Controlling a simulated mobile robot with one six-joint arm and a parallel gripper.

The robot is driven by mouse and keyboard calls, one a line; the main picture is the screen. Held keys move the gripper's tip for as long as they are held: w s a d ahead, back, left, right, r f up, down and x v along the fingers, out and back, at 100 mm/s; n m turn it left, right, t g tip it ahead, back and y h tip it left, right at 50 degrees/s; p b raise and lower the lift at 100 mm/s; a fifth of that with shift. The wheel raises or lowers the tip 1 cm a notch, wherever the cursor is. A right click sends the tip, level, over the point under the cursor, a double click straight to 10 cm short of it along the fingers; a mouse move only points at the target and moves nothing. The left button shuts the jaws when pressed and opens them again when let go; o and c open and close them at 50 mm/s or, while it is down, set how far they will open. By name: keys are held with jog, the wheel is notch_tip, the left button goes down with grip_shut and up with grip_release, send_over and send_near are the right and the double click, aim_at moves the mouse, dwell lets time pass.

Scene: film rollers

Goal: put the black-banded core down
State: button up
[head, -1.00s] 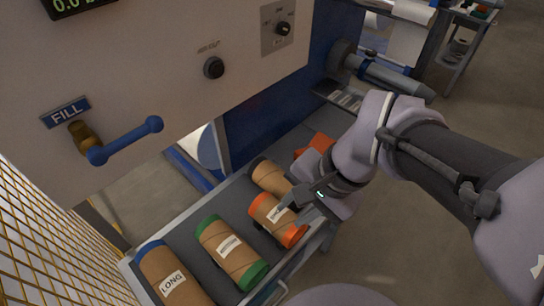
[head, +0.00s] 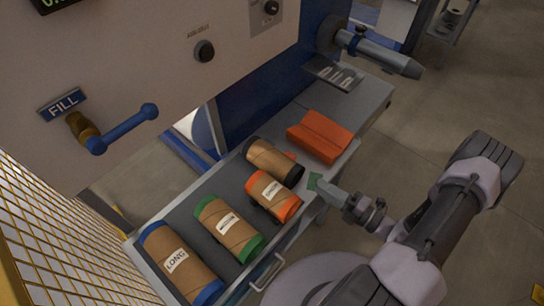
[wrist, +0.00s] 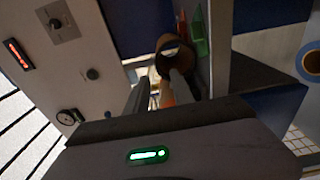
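The black-banded core (head: 273,158), a brown tube with dark ends, lies on its side at the far end of the row of cores on the grey bench. The orange-banded core (head: 273,196) lies just in front of it, close to it. My gripper (head: 319,184) is right of these cores, apart from both, over the bench's right edge. In the wrist view, my gripper (wrist: 161,92) has its fingers spread with a gap between them. A brown tube with a dark rim (wrist: 170,45) shows beyond the fingertips; it looks like the black-banded core.
A green-banded core (head: 228,229) and a blue-banded core marked LONG (head: 180,263) lie nearer in the row. An orange block (head: 320,137) sits behind the cores. A machine panel with a blue lever (head: 125,129) stands at left.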

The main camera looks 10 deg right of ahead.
jog(key=b, duration=0.2)
send_near(279, 159)
jog(key=w+a, duration=0.1)
jog(key=w+a+f, duration=0.1)
jog(key=w, duration=0.1)
jog(key=shift+w+a+f, duration=0.1)
jog(key=shift+a, duration=0.15)
jog(key=x, duration=0.2)
jog(key=b+x, duration=0.1)
jog(key=x, duration=0.1)
jog(key=r+b+x, duration=0.1)
jog(key=x, duration=0.1)
jog(key=shift+w, duration=0.15)
grip_shut()
dwell(0.5)
